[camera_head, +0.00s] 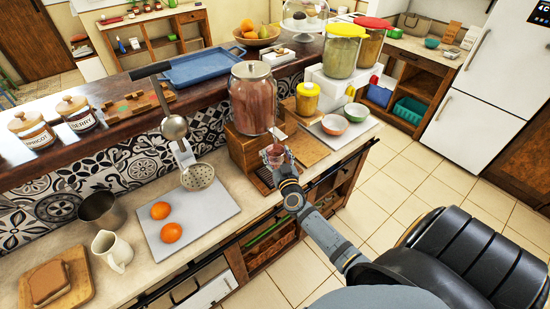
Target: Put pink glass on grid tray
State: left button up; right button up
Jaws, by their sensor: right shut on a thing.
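The pink glass (275,154) is small and partly hidden by my right gripper (281,167). My right gripper is shut on it, at the front of the large dispenser of reddish drink (253,98). The glass is close under the dispenser's front, over or beside the dark grid tray (261,181) at the foot of the wooden stand. I cannot tell whether the glass touches the tray. My left gripper is not in view.
A white board with two oranges (171,232) lies left of the stand. Two bowls (334,124) stand on a white board to the right, beside a brown board (308,148). A yellow jar (307,98) stands behind. The counter's front edge runs below the tray.

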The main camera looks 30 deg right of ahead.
aim_at(277, 163)
jog(key=shift+w+d, duration=0.15)
jog(key=shift+w, duration=0.35)
jog(key=f+b, duration=0.3)
jog(key=shift+w+d+f, duration=0.1)
jog(key=shift+w+f, duration=0.15)
jog(key=shift+f, duration=0.1)
jog(key=shift+r, duration=0.1)
jog(key=o, duration=1.4)
jog(key=shift+s+r, duration=0.1)
jog(key=v, duration=1.1)
jog(key=shift+s, duration=0.35)
